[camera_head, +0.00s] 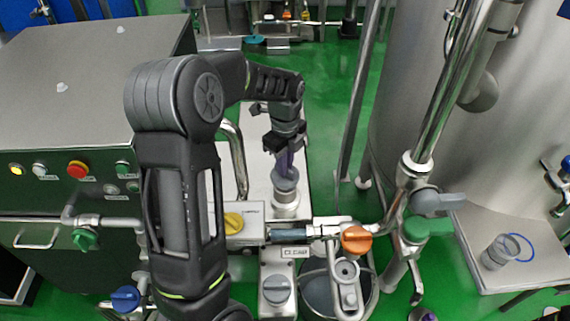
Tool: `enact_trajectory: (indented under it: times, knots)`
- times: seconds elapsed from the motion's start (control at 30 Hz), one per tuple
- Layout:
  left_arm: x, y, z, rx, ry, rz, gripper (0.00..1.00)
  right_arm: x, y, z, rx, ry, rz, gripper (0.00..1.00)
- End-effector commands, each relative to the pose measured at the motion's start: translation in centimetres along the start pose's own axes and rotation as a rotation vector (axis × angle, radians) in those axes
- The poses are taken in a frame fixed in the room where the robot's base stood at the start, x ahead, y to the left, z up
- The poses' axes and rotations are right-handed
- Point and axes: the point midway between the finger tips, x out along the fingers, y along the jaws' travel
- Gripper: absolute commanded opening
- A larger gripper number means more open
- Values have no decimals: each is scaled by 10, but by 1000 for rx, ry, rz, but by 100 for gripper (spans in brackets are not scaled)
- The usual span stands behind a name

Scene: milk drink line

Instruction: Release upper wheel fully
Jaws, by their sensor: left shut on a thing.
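My left arm comes in from the left and reaches across to the steel line. My left gripper (286,162) points down and is shut on a grey-purple wheel (286,180), which sits on top of a round steel fitting (286,205). I take this to be the upper wheel. The fingers and the gripper body hide part of it, so how far it is turned does not show. My right gripper is not in view.
A yellow knob (233,221), an orange handle (356,240) and a grey knob (277,289) are close by. A steel control cabinet (60,110) stands left, and a large tank (420,110) stands right. Pipes with green handles flank the line.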

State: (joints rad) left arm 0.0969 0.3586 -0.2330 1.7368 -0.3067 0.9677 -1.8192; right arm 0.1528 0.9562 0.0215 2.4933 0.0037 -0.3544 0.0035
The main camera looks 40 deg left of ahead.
Motion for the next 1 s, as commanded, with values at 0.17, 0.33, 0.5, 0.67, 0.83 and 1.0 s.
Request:
enact_trajectory:
  times: [0.17, 0.33, 0.5, 0.67, 0.83, 1.0]
  knots:
    - [0, 0, 0, -73, 0, -1, 0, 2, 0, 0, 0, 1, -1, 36]
    - [0, 0, 0, -185, 0, -1, 0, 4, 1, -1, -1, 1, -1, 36]
    - [0, 0, 0, -331, 0, 0, 0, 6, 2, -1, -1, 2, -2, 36]
    - [0, 0, 0, -482, 0, 0, 0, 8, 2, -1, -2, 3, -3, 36]
    - [0, 0, 0, -643, 0, -1, 0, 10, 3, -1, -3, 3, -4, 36]
    - [0, 0, 0, -805, 0, -2, 0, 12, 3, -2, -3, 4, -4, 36]
